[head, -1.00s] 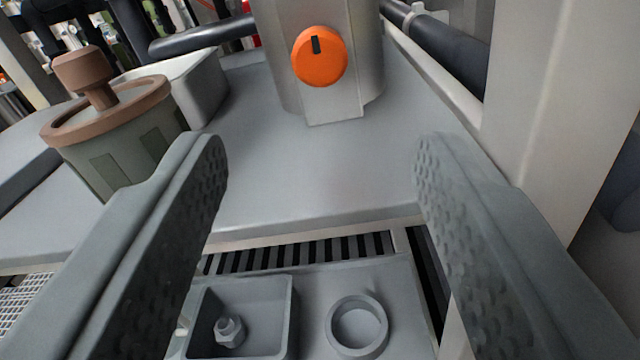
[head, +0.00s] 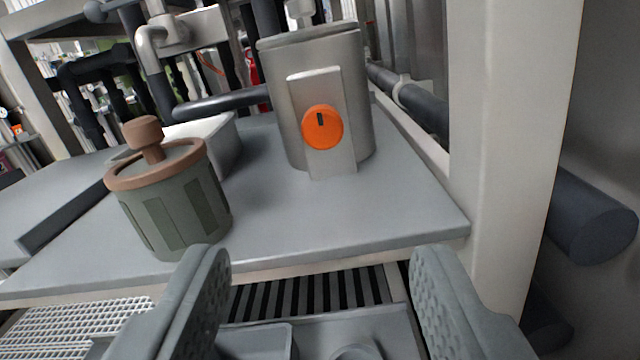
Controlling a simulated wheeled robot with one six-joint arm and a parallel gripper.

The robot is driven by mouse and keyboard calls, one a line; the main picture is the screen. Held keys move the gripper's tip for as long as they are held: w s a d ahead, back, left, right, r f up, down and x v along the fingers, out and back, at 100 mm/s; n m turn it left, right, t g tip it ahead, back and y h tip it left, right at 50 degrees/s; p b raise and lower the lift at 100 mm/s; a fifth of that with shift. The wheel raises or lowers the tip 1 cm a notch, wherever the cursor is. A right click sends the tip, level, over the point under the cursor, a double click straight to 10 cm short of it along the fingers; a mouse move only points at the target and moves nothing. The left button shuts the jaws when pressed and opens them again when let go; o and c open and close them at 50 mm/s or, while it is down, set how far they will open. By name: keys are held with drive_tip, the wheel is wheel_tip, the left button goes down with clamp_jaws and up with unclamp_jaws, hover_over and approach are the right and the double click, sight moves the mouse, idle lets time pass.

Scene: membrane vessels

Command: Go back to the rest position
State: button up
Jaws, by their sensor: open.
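My gripper (head: 322,272) is open and empty. Its two grey textured fingers reach in from the bottom of the head view, apart, over the front edge of the grey table (head: 290,215). Nothing is between them. Beyond them on the table stands a metal vessel (head: 275,95) with an orange knob (head: 322,127) on a flat plate. To the left stands a green-grey ribbed pot (head: 175,215) with a brown rimmed lid and knob (head: 143,131). Both stand upright and clear of the fingers.
A pale bin (head: 222,145) sits behind the pot. A grey tray (head: 310,335) lies below the fingers by a dark slotted grate (head: 345,290). A pale post (head: 505,150) rises at the right, with a dark cylinder (head: 595,215) beyond. Black pipes stand at the back left.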

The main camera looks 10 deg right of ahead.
drive_tip(key=w+a+r+n, duration=0.2)
drive_tip(key=w+a+r, duration=0.1)
drive_tip(key=a+r, duration=1.3)
drive_tip(key=s+a+r+n+y, duration=0.1)
drive_tip(key=s+a+r, duration=0.3)
drive_tip(key=a, duration=0.5)
drive_tip(key=s+a+r+n+y, duration=0.2)
drive_tip(key=s+a+r, duration=0.3)
drive_tip(key=s+a, duration=0.4)
drive_tip(key=shift+s+a+r+y, duration=0.15)
drive_tip(key=shift+a+r+y, duration=0.15)
drive_tip(key=shift+a+y, duration=0.3)
